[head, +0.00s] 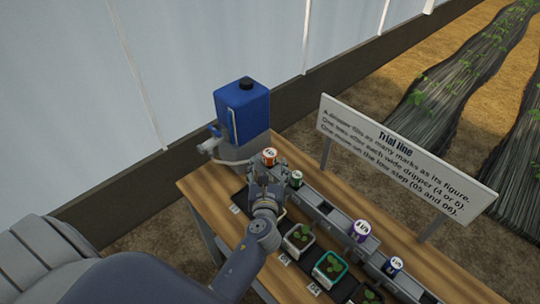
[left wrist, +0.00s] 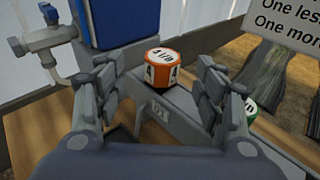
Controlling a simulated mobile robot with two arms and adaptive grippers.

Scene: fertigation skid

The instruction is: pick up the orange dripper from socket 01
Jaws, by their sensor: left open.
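The orange dripper (head: 269,156) sits at the near-tank end of the grey rail (head: 325,208), just beyond my left gripper (head: 268,178) in the head view. In the left wrist view the orange dripper (left wrist: 162,68) has a white top and the figure 4 on its side. My left gripper (left wrist: 160,103) is open, with one finger on each side of the view and the dripper between and beyond them. No finger visibly touches it. My right gripper is not in view.
A green dripper (head: 296,177) stands close to the right of my left gripper. A purple dripper (head: 361,229) and a blue one (head: 393,265) stand further along the rail. A blue tank (head: 242,108) stands behind. Potted seedlings (head: 299,237) line the front. A sign (head: 405,150) stands behind the table.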

